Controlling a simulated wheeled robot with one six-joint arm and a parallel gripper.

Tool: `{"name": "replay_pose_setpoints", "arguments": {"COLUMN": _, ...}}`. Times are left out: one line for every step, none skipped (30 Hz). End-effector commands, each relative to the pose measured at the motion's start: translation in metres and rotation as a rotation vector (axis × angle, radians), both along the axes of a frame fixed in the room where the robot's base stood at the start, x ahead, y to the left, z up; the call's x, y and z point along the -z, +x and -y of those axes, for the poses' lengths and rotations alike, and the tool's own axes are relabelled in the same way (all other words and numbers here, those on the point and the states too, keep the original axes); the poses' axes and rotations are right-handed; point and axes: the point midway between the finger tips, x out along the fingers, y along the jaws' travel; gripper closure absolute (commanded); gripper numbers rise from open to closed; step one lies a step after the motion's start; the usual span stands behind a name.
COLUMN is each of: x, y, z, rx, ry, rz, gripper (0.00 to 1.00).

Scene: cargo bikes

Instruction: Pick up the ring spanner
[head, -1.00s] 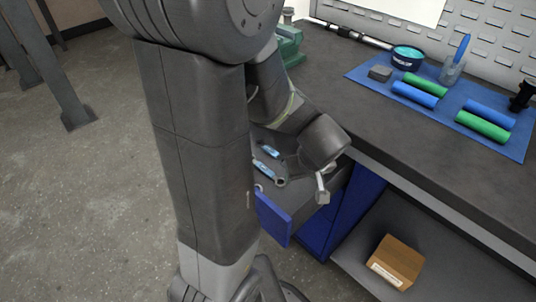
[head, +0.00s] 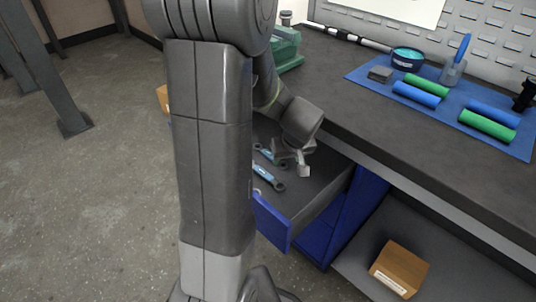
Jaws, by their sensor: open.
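Two blue-handled spanners lie in an open drawer with a blue front (head: 270,222). The nearer spanner (head: 264,175) has a rounded grey end at its lower right. The farther spanner (head: 264,153) lies just behind it, its right end close to my gripper. The views are too small to tell surely which is the ring spanner. My gripper (head: 292,163) is open and empty above the drawer, just right of the spanners. My arm hides the drawer's left part.
The workbench (head: 390,125) overhangs the drawer's right and back. A blue mat (head: 365,75) on it carries several rolls, a tin and a cup. A cardboard box (head: 398,268) sits on the lower shelf. A green vise-like tool (head: 286,45) stands at the bench's left end.

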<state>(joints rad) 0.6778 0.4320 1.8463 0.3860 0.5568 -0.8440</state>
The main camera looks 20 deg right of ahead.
Motion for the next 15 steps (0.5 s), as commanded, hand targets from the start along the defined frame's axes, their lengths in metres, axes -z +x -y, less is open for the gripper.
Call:
{"name": "replay_pose_setpoints", "arguments": {"x": 0.0, "y": 0.003, "z": 0.0, "rx": -0.001, "ry": 0.0, "rz": -0.001, "gripper": 0.47}}
{"name": "replay_pose_setpoints", "arguments": {"x": 0.0, "y": 0.006, "z": 0.001, "rx": -0.002, "ry": -0.001, "rz": -0.001, "gripper": 0.47}}
{"name": "replay_pose_setpoints", "arguments": {"x": 0.0, "y": 0.01, "z": 0.001, "rx": -0.003, "ry": -0.001, "rz": 0.0, "gripper": 0.47}}
{"name": "replay_pose_setpoints", "arguments": {"x": 0.0, "y": 0.015, "z": 0.002, "rx": -0.003, "ry": -0.001, "rz": 0.0, "gripper": 0.47}}
{"name": "replay_pose_setpoints", "arguments": {"x": 0.008, "y": 0.015, "z": 0.002, "rx": -0.001, "ry": 0.002, "rz": -0.002, "gripper": 0.47}}
{"name": "replay_pose_setpoints", "arguments": {"x": 0.016, "y": 0.017, "z": 0.002, "rx": -0.001, "ry": 0.003, "rz": -0.004, "gripper": 0.47}}
{"name": "replay_pose_setpoints", "arguments": {"x": 0.021, "y": 0.019, "z": 0.002, "rx": -0.001, "ry": 0.002, "rz": -0.004, "gripper": 0.47}}
{"name": "replay_pose_setpoints", "arguments": {"x": 0.025, "y": 0.021, "z": 0.002, "rx": -0.001, "ry": 0.002, "rz": -0.003, "gripper": 0.47}}
{"name": "replay_pose_setpoints", "arguments": {"x": 0.031, "y": 0.023, "z": 0.002, "rx": -0.001, "ry": 0.003, "rz": -0.004, "gripper": 0.47}}
{"name": "replay_pose_setpoints", "arguments": {"x": 0.035, "y": 0.025, "z": 0.003, "rx": -0.001, "ry": 0.002, "rz": -0.003, "gripper": 0.47}}
{"name": "replay_pose_setpoints", "arguments": {"x": 0.038, "y": 0.027, "z": 0.003, "rx": 0.0, "ry": 0.001, "rz": -0.002, "gripper": 0.47}}
{"name": "replay_pose_setpoints", "arguments": {"x": 0.041, "y": 0.028, "z": 0.004, "rx": 0.0, "ry": 0.001, "rz": -0.002, "gripper": 0.47}}
{"name": "replay_pose_setpoints", "arguments": {"x": 0.043, "y": 0.029, "z": 0.004, "rx": 0.0, "ry": 0.001, "rz": -0.002, "gripper": 0.47}}
{"name": "replay_pose_setpoints", "arguments": {"x": 0.045, "y": 0.03, "z": 0.004, "rx": 0.0, "ry": 0.0, "rz": -0.001, "gripper": 0.47}}
{"name": "replay_pose_setpoints", "arguments": {"x": 0.046, "y": 0.031, "z": 0.004, "rx": 0.0, "ry": 0.0, "rz": -0.001, "gripper": 0.47}}
